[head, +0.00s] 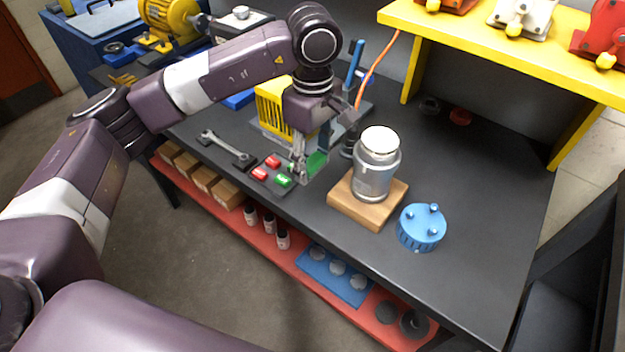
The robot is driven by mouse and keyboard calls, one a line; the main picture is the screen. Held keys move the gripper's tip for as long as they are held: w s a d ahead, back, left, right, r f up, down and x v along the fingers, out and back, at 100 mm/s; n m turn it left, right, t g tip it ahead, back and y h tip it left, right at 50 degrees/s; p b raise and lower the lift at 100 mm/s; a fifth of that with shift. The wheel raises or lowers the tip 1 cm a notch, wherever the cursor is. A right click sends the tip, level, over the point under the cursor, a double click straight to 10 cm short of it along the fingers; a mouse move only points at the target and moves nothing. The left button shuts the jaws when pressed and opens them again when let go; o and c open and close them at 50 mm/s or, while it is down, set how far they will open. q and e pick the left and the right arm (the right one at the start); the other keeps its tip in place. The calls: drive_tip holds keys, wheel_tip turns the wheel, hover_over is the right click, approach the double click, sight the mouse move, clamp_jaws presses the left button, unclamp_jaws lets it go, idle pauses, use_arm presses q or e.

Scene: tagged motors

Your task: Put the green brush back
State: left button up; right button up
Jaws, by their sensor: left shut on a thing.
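My left gripper (301,173) is low over the dark workbench, fingers pointing down, shut on a green piece (316,163) that I take to be the green brush. The fingers hide part of it, and I cannot tell whether it touches the bench. Just left of the gripper, a small dark tray (262,184) holds red pieces (273,161) and another small green piece (283,181). My right gripper is not in view.
A yellow finned motor housing (272,103) stands behind the gripper. A silver canister (375,168) on a wooden block (345,203) and a blue cap (422,228) stand to its right. A wrench (224,145) lies left.

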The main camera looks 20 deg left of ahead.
sight(313, 160)
use_arm(q)
wheel_tip(313, 160, down, 7)
drive_tip(key=shift+f+p, duration=0.1)
drive_tip(key=shift+p, duration=0.4)
drive_tip(key=shift+f, duration=0.1)
drive_tip(key=o, duration=1.1)
drive_tip(key=shift+r, duration=0.2)
drive_tip(key=shift+w+r, duration=0.1)
drive_tip(key=shift+r, duration=0.2)
wheel_tip(313, 160, up, 11)
drive_tip(key=shift+r+b, duration=0.15)
drive_tip(key=shift+b, duration=0.8)
